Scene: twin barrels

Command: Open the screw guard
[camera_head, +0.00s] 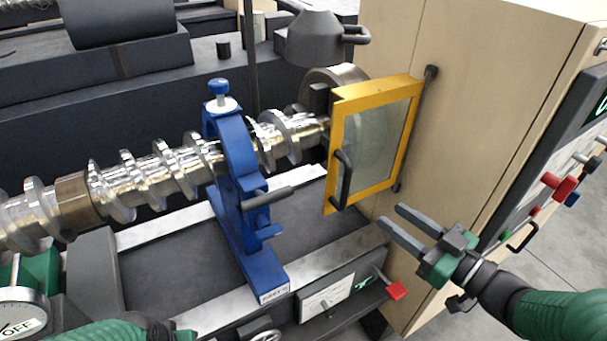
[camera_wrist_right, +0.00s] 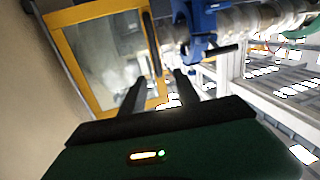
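The screw guard (camera_head: 335,172) is a yellow-framed clear panel with a black handle (camera_head: 343,180) on its left side. It stands hinged on a dark vertical rod, in front of the chuck end of the metal screw (camera_head: 150,178). My right gripper (camera_head: 392,217) is open and empty, below and right of the guard, with its fingers pointing toward it. In the right wrist view the guard (camera_wrist_right: 75,60) and its handle (camera_wrist_right: 152,42) lie ahead of the open fingers (camera_wrist_right: 157,88). My left arm shows only as a green part at the bottom left; its gripper fingers are not visible.
A blue steady rest (camera_head: 240,190) stands around the screw, left of the guard. A beige cabinet (camera_head: 470,90) rises behind the guard. A red-tipped lever (camera_head: 396,290) sticks out below my right gripper. A dial gauge (camera_head: 20,312) is at the lower left.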

